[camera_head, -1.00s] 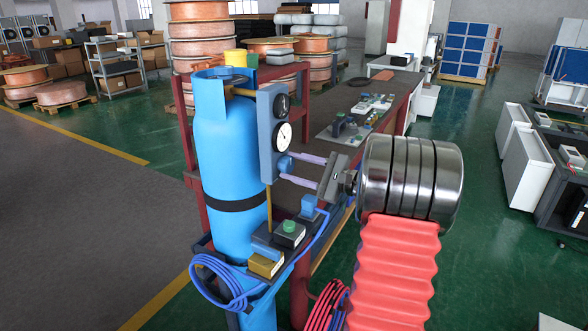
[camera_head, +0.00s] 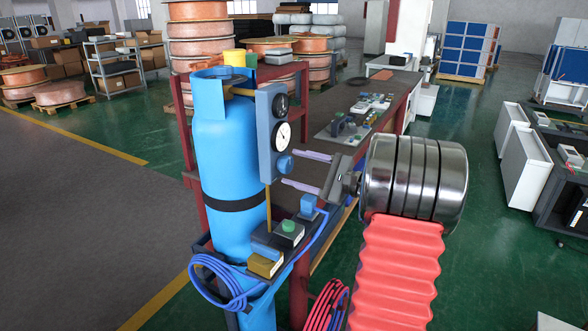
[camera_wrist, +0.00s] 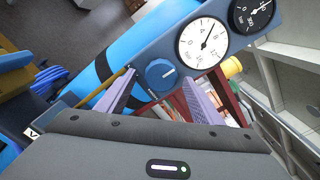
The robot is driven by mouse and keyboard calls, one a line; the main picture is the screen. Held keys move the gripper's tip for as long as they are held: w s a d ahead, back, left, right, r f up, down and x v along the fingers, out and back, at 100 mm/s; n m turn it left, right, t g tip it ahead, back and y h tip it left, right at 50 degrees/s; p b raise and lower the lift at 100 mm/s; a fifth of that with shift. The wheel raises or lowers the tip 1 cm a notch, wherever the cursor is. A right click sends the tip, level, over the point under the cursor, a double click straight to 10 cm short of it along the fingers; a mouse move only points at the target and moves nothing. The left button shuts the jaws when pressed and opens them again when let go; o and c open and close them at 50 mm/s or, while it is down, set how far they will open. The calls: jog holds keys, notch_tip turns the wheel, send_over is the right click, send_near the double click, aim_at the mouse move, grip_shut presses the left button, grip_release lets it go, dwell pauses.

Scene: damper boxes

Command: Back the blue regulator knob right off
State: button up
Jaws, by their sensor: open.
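The blue regulator knob (camera_head: 285,164) sits low on the blue-grey gauge panel (camera_head: 266,135), below a white dial and a black dial. The panel stands beside the blue gas cylinder (camera_head: 225,150). In the wrist view the knob (camera_wrist: 161,74) shows whole, with a pale line on its face. My gripper (camera_head: 288,168) is open, with its two lilac fingers apart and nothing between them. In the wrist view the gripper (camera_wrist: 157,86) has the knob beyond its fingertips, roughly between them. I see no contact with the knob.
Below the panel, a small shelf holds a box with a green button (camera_head: 289,230) and a yellow box (camera_head: 265,264). A coiled blue hose (camera_head: 222,284) hangs at the left. A red-framed bench (camera_head: 390,105) stands behind.

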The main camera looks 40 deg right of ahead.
jog(key=v, duration=1.2)
jog(key=shift+s, duration=0.2)
jog(key=s+a+f+g, duration=0.3)
jog(key=a+f+g, duration=0.1)
jog(key=f, duration=0.5)
jog(key=s+a+f+n+g, duration=0.1)
jog(key=a+f+n+g, duration=0.15)
jog(key=a, duration=0.25)
jog(key=s+a+f+n+g+h, duration=0.1)
jog(key=a+n+g, duration=0.15)
jog(key=a, duration=0.25)
jog(key=s+a+f+n+g, duration=0.1)
jog(key=a+n+g, duration=0.1)
jog(key=a+g, duration=0.15)
jog(key=s+a+r+n+h, duration=0.1)
jog(key=s+a+r+n, duration=0.1)
jog(key=a+n, duration=0.3)
jog(key=s+a+r+n+h, duration=0.2)
jog(key=a+n, duration=0.3)
jog(key=a, duration=0.6)
jog(key=s+a+r+n+t+h, duration=0.1)
jog(key=a+r+n, duration=0.3)
jog(key=a, duration=0.4)
jog(key=shift+s+a+r+n+h, duration=0.35)
jog(key=shift+s+n+h, duration=0.2)
jog(key=shift+n, duration=0.35)
